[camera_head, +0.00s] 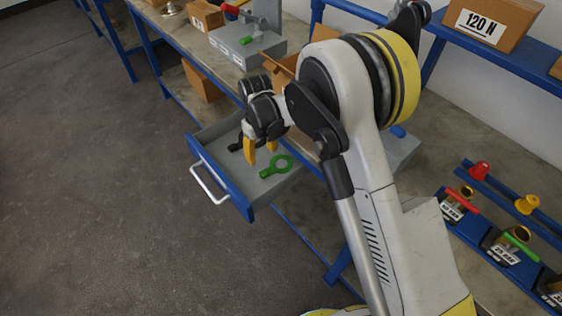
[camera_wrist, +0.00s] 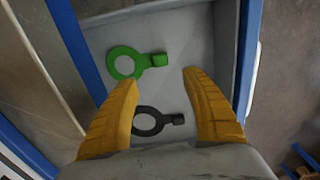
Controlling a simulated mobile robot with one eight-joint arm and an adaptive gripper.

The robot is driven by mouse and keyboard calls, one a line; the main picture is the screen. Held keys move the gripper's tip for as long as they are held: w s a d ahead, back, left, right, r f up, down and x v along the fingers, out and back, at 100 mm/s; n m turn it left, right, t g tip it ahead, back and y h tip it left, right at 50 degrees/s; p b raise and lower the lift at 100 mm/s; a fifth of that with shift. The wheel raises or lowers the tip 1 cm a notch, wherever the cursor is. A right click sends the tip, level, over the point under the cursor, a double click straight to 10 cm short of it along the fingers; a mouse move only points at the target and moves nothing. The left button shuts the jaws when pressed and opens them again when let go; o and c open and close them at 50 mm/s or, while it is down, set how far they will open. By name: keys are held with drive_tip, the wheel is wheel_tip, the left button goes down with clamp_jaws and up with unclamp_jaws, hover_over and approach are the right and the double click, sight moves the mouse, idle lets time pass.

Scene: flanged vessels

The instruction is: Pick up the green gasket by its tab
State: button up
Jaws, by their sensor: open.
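The green gasket (camera_head: 277,167) is a flat ring with a short tab. It lies in an open grey drawer with a blue front (camera_head: 222,180). In the wrist view the green gasket (camera_wrist: 136,62) lies beyond my fingertips, its ring to the left and its tab (camera_wrist: 160,59) to the right. A black gasket (camera_wrist: 155,121) of the same shape lies nearer, seen between my fingers; in the head view it is partly hidden by my gripper. My gripper (camera_head: 260,151) is over the drawer with its yellow fingers pointing down. It is open and empty in the wrist view (camera_wrist: 160,82).
The drawer has raised side walls and a pale handle (camera_head: 209,183) in front. The workbench above holds a grey block (camera_head: 247,47) and cardboard boxes (camera_head: 206,16). A blue rack with coloured handles (camera_head: 500,225) stands at right. The floor in front is clear.

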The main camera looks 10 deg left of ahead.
drive_tip(key=b, duration=0.2)
hover_over(264, 172)
wheel_tip(264, 172, down, 5)
drive_tip(key=shift+w+a+f, duration=0.1)
drive_tip(key=shift+w+a, duration=0.05)
drive_tip(key=f+b, duration=0.2)
drive_tip(key=f, duration=0.3)
drive_tip(key=shift+s+f+b, duration=0.15)
drive_tip(key=shift+s+b, duration=0.05)
drive_tip(key=shift+b, duration=0.2)
drive_tip(key=shift+c, duration=0.5)
drive_tip(key=c, duration=1)
